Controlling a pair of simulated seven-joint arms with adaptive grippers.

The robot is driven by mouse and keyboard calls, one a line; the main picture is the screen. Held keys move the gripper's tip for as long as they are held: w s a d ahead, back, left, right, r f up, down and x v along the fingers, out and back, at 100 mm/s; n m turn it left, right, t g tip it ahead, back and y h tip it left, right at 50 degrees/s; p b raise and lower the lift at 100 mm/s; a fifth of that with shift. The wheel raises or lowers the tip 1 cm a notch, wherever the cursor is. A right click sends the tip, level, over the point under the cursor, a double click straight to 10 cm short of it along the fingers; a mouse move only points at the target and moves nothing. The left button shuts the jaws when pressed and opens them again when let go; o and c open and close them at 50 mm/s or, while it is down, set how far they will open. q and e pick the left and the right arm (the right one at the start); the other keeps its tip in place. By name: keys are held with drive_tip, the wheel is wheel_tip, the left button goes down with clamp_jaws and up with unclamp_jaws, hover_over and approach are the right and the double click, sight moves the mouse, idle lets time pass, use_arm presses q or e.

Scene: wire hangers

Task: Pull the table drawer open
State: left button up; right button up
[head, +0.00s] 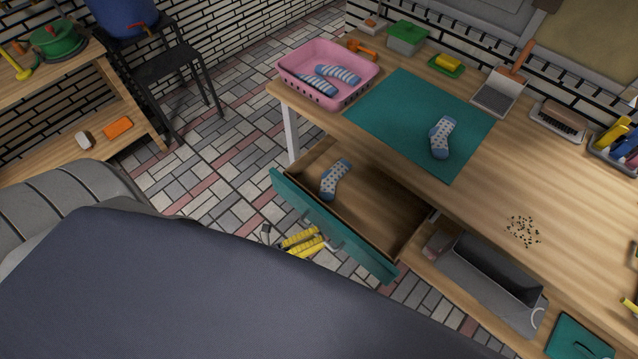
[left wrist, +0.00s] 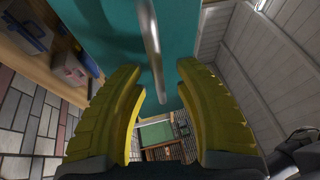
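The table drawer (head: 375,205) stands pulled well out from under the wooden table, with its teal front (head: 352,240) toward me. A spotted blue sock (head: 336,179) lies inside it. The drawer's metal handle (left wrist: 151,45) runs down between my left gripper's fingers in the left wrist view, with a gap on both sides. My left gripper (head: 318,240) has yellow fingers and is at the outer side of the drawer front, partly hidden by my dark arm. In the left wrist view the left gripper (left wrist: 158,76) is open. My right gripper is not in view.
On the table top (head: 480,185) are a pink basket (head: 350,98) with striped socks, a teal mat (head: 400,110) with a spotted sock (head: 442,138), and a dustpan (head: 497,97). A grey bin (head: 490,285) stands on the lower shelf. Tiled floor (head: 232,175) lies left of the drawer.

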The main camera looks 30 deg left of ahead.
use_arm(q)
drive_tip(key=v, duration=1.1)
drive_tip(key=shift+s+a, duration=0.2)
drive_tip(key=shift+s, duration=0.15)
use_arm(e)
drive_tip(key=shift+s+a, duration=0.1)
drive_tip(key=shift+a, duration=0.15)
use_arm(q)
drive_tip(key=shift+f, duration=0.1)
